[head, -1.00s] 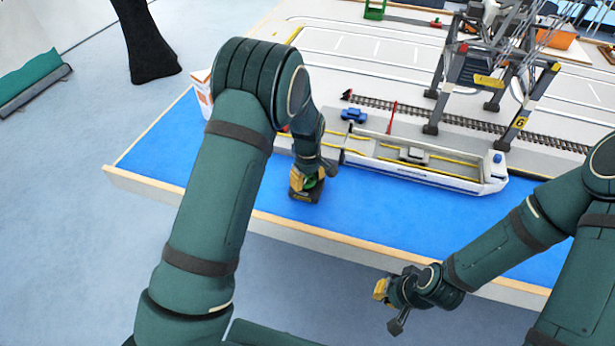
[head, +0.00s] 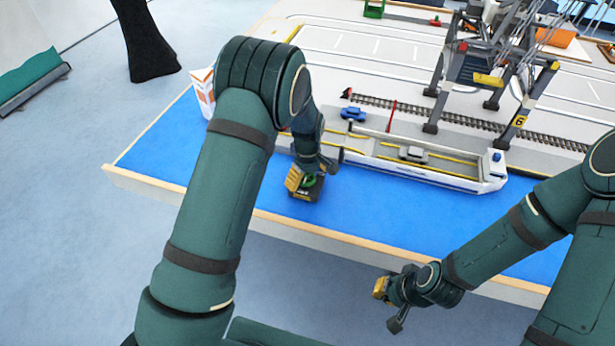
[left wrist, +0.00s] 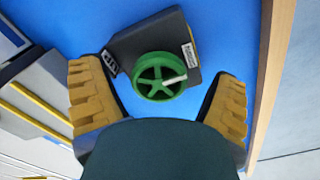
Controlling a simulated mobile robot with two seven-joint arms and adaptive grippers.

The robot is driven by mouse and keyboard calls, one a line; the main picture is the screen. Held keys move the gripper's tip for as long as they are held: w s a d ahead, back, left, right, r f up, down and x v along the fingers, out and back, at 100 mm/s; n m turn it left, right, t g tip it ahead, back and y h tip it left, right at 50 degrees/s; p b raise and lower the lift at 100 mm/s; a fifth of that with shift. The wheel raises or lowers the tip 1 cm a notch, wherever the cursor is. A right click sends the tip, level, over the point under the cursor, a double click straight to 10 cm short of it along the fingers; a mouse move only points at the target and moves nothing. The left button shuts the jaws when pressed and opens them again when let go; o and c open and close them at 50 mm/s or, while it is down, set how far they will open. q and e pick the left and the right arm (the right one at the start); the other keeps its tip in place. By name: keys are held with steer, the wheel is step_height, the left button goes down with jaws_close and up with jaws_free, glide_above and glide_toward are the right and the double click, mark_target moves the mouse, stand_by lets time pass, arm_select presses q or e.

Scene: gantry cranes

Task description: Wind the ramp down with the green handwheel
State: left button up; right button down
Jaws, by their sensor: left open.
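The green handwheel (left wrist: 160,77) lies on a dark box (left wrist: 150,38) with white labels; a pale handle or mark crosses the wheel. My left gripper (left wrist: 158,92) is open, with one yellow-padded finger on either side of the wheel and visible gaps. Whether it is above the wheel or level with it is hard to tell. My right gripper (head: 389,303) is open and empty, off the table's front edge. The ramp is not clearly visible; my left arm hides part of the quay.
A white ship (head: 430,170) with a grey car (head: 413,154) on deck lies along the quay. A blue car (head: 353,114) stands on the quay. A gantry crane (head: 490,70) rises at the right. An orange-white box (head: 201,92) stands at the left. The blue surface (head: 400,220) in front is clear.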

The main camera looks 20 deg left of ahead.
mark_target(307, 178)
arm_select(q)
step_height(307, 178, up, 12)
stand_by(0.6)
